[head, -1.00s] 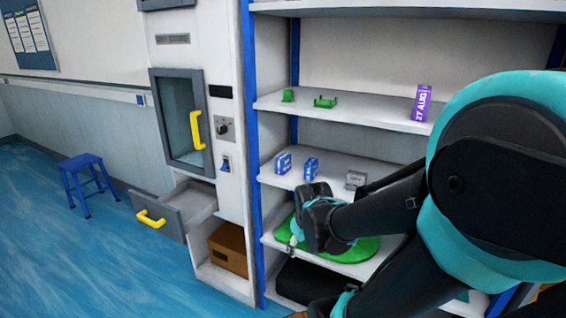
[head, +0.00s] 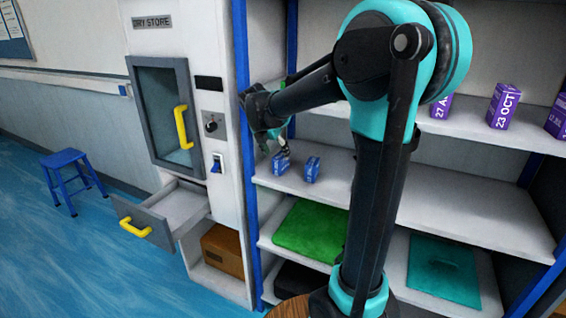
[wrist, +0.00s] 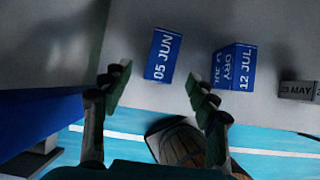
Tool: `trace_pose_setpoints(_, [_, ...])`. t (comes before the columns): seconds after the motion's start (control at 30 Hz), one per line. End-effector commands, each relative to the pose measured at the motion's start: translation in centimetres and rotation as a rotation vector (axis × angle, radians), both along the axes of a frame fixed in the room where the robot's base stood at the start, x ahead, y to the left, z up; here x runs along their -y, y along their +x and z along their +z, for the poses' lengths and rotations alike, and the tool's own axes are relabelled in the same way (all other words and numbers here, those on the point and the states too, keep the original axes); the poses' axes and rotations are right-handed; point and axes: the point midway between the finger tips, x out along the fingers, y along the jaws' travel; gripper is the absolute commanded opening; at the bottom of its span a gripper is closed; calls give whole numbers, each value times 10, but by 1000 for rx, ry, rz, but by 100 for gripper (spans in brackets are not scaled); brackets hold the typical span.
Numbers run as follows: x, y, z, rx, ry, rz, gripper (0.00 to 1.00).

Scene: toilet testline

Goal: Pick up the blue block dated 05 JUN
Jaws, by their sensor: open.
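The blue block dated 05 JUN (wrist: 163,55) stands on the white shelf. In the wrist view it is between and beyond my fingertips, its date readable. In the head view it appears to be the left of two blue blocks (head: 281,163), its print too small to read. My gripper (wrist: 158,88) is open and empty; in the head view it is above the left blue block (head: 283,145). A second blue block, dated 12 JUL (wrist: 240,68), stands to the right, apart from the first.
A grey block reading 23 MAY (wrist: 298,91) is farther right. A blue post (head: 240,110) stands close to the left of my gripper. Purple blocks (head: 504,106) stand on the shelf above. An open drawer (head: 165,215) juts out below the cabinet door (head: 163,110).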

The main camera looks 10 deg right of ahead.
Motion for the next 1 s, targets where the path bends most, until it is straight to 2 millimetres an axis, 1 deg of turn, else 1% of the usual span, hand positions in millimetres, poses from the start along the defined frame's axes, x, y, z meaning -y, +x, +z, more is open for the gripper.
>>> trace_pose_setpoints(0.27, [8, 12, -22, -1, -5, 8, 59])
trace_pose_setpoints(0.5, [19, 25, -50, -2, -5, 6, 59])
trace_pose_setpoints(0.6, [22, 29, -59, -2, -4, 6, 59])
trace_pose_setpoints(0.7, [24, 31, -62, -2, -4, 6, 59])
trace_pose_setpoints(0.9, [23, 31, -62, -1, -3, 6, 59])
trace_pose_setpoints(1.0, [23, 31, -62, -1, -3, 6, 47])
